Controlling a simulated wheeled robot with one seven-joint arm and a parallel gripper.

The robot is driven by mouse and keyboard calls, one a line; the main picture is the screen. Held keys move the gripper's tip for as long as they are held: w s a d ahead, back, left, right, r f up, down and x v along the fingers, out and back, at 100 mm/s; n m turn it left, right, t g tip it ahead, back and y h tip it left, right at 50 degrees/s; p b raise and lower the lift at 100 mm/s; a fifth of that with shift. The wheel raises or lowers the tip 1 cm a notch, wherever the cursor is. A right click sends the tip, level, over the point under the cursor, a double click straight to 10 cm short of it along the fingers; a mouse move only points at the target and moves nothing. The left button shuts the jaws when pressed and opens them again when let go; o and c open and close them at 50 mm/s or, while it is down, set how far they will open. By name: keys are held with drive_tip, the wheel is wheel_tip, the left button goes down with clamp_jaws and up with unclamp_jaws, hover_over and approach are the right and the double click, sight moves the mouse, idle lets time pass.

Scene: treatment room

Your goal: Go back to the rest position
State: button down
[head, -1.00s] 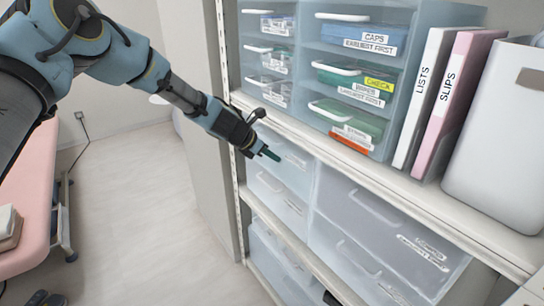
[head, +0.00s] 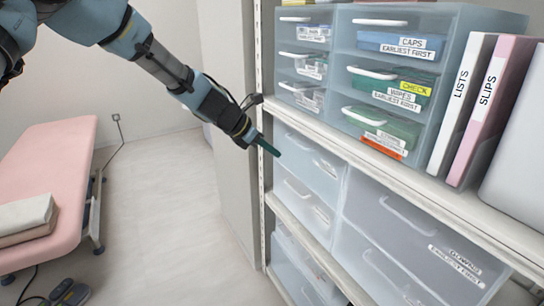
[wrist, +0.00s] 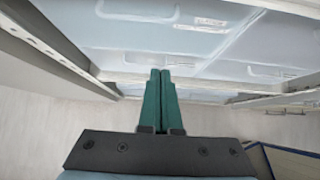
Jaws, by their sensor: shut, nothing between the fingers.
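My gripper (head: 270,149) is shut and empty, with dark green fingers pressed together. In the head view it hangs at the end of my arm, in front of the clear drawers below the shelf board. In the wrist view the two fingers of my gripper (wrist: 160,88) lie side by side with nothing between them. The fingertips look close to the upper left clear drawer (head: 307,160); I cannot tell the exact gap.
A shelf unit holds small labelled drawers (head: 400,75), a white LISTS binder (head: 460,100) and a pink SLIPS binder (head: 495,110). The shelf board edge (head: 420,190) is near my gripper. A pink treatment couch (head: 60,170) stands left. The floor (head: 180,220) between is clear.

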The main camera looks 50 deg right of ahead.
drive_tip(key=shift+a+r, duration=0.1)
drive_tip(key=shift+a, duration=0.05)
drive_tip(key=w+a+m+t+y, duration=0.1)
drive_tip(key=w+a+m, duration=0.3)
drive_tip(key=a, duration=0.7)
drive_tip(key=w+a+m+t+y, duration=0.1)
drive_tip(key=w+a+t+y, duration=0.1)
drive_tip(key=w+a, duration=0.65)
drive_tip(key=w+a+m+t+y, duration=0.1)
drive_tip(key=w+a+m, duration=0.25)
drive_tip(key=a, duration=0.85)
drive_tip(key=s+a+r+m+y, duration=0.1)
drive_tip(key=s+a+m+y, duration=0.1)
drive_tip(key=a, duration=1.2)
drive_tip(key=s+a+m+t+y, duration=0.1)
drive_tip(key=s+a+m+y, duration=0.1)
drive_tip(key=a, duration=1.3)
drive_tip(key=shift+s+a+r+m, duration=0.15)
drive_tip(key=shift+s+r+m, duration=0.2)
drive_tip(key=shift+s+m, duration=0.65)
drive_tip(key=shift+w, duration=0.2)
